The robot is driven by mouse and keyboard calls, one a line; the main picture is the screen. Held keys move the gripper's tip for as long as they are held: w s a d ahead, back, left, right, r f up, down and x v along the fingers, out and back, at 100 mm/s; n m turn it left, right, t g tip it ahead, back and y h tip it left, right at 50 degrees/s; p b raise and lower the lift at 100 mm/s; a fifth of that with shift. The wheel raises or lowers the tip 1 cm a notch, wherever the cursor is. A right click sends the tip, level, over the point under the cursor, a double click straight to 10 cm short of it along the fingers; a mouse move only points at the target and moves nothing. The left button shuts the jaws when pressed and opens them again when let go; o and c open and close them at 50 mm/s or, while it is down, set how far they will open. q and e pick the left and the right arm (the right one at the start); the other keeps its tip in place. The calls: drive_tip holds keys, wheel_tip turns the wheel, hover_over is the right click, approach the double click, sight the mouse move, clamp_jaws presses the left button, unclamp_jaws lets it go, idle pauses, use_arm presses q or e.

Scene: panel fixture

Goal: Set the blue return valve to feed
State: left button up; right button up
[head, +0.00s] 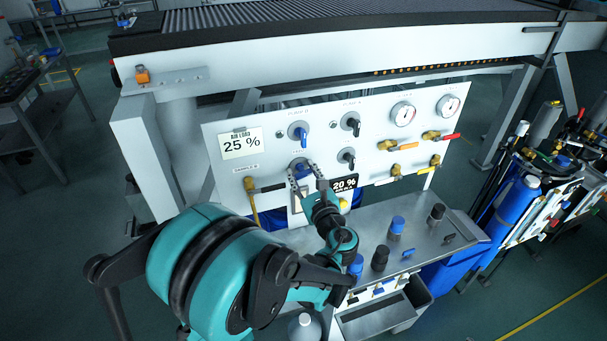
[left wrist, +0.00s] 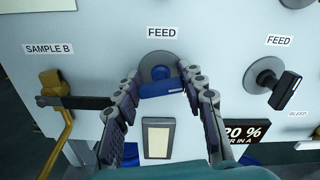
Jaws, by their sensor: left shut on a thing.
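The panel (head: 375,163) carries two valves with blue handles, one above the other. My left gripper (head: 306,174) is at the lower blue valve (head: 301,161). In the left wrist view its blue handle (left wrist: 160,90) lies roughly level, slightly tilted, on a grey round base. A FEED label (left wrist: 162,33) is above it. The fingers of my left gripper (left wrist: 164,95) are on either side of the handle and shut on it. The upper blue valve (head: 299,132) stands apart from the gripper. My right gripper is in neither view.
Black-handled valves (head: 351,123) are to the right on the panel. A yellow-and-black SAMPLE B valve (left wrist: 56,98) is to the left. A 20 % sign (head: 344,184) is close beside the gripper.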

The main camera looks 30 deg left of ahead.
use_arm(q)
drive_tip(key=n, duration=0.3)
drive_tip(key=shift+n, duration=0.3)
drive_tip(key=n+b, duration=0.1)
drive_tip(key=n, duration=0.2)
drive_tip(key=shift+s+a+f+n, duration=0.1)
drive_tip(key=shift+n, duration=0.2)
drive_tip(key=n, duration=0.3)
drive_tip(key=shift+n, duration=0.4)
drive_tip(key=shift+f+n+b, duration=0.1)
drive_tip(key=shift+n+b, duration=0.2)
drive_tip(key=shift+n, duration=1.7)
drive_tip(key=o, duration=1.2)
drive_tip(key=v, duration=1.2)
drive_tip(key=shift+s, duration=0.1)
